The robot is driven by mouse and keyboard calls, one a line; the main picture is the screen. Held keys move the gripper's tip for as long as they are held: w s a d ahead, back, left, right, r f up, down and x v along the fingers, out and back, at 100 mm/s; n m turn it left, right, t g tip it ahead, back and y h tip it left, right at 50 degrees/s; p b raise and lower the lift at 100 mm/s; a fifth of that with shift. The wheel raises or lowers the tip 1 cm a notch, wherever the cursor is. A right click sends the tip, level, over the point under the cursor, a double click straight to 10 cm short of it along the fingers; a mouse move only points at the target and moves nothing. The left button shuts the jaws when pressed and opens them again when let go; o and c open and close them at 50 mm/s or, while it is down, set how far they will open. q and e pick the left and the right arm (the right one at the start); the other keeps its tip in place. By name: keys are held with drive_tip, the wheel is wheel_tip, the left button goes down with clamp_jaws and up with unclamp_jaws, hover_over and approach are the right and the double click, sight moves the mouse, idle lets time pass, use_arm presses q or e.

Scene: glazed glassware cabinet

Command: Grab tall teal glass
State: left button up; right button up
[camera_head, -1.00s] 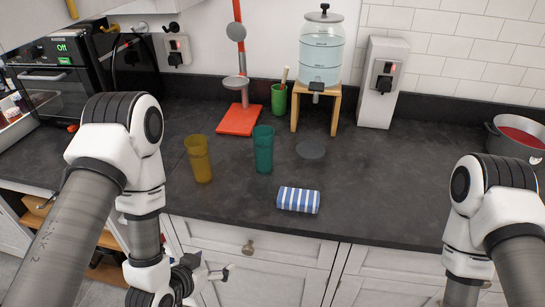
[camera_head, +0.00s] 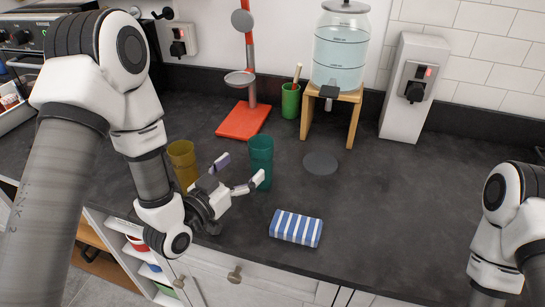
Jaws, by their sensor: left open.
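The tall teal glass (camera_head: 261,158) stands upright on the dark countertop, near the middle of the head view. My left gripper (camera_head: 238,176) is open just in front and to the left of it, its fingers pointing toward the glass. The nearer finger overlaps the lower part of the glass in the picture; I cannot tell whether it touches. A yellow-amber glass (camera_head: 183,162) stands to the left, partly hidden behind my left arm and gripper. My right arm is at the right edge; its gripper is out of frame.
A blue-white striped cloth bundle (camera_head: 296,228) lies near the front edge. Behind stand a red-based stand (camera_head: 243,119), a green cup (camera_head: 290,101), a water dispenser (camera_head: 340,50) on a wooden stand (camera_head: 353,120) and a white socket box (camera_head: 408,110). A dark round disc (camera_head: 320,163) lies right of the teal glass.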

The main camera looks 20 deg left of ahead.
sight(254, 154)
use_arm(q)
drive_tip(key=p+x, duration=0.1)
drive_tip(key=x, duration=0.1)
drive_tip(key=p+x, duration=0.1)
drive_tip(key=x, duration=0.1)
drive_tip(key=r+p+x, duration=0.1)
drive_tip(key=x, duration=0.2)
drive_tip(key=shift+w+d, duration=0.1)
drive_tip(key=shift+w, duration=0.2)
clamp_jaws()
